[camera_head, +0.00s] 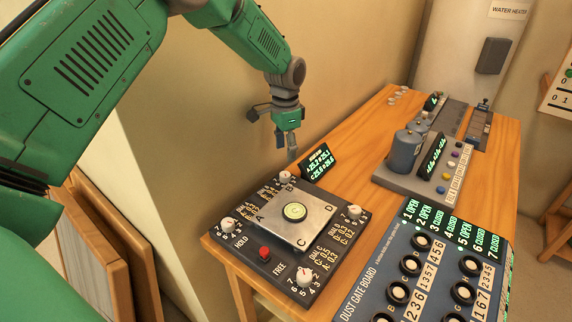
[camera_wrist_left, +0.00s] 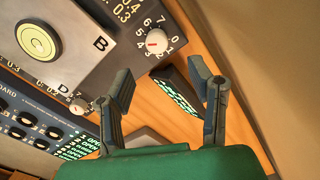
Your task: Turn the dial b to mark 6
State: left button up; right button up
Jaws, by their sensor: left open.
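Dial b (camera_head: 285,177) is a white knob at the far corner of a dark control panel, beside the letter B on the panel's metal plate. In the left wrist view dial b (camera_wrist_left: 157,41) shows a red mark that seems to face the 4 and 5 side of its number ring; the exact reading is unclear. My left gripper (camera_head: 291,152) hangs just beyond dial b, apart from it. In the left wrist view its two fingers (camera_wrist_left: 161,84) are spread and empty, with the dial past their tips. My right gripper is out of view.
The panel (camera_head: 256,279) also has other white dials, a red button (camera_head: 264,253) and a round centre piece (camera_head: 295,212). A small green display (camera_head: 318,162) stands close to my gripper.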

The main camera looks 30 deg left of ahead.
aim_at(285, 173)
pick_arm(q)
notch_tip(285, 173, up, 3)
jog(key=shift+r, duration=0.2)
jog(key=f+n+p, duration=0.1)
jog(key=f+n, duration=0.3)
jog(key=n, duration=0.1)
jog(key=f+n+p, duration=0.1)
jog(key=f+n, duration=0.3)
jog(key=n, duration=0.1)
jog(key=f+n+p, duration=0.1)
jog(key=f+n, duration=0.3)
jog(key=n, duration=0.1)
jog(key=shift+s+p, duration=0.2)
jog(key=shift+p, duration=0.15)
dwell(0.4)
jog(key=shift+r, duration=0.1)
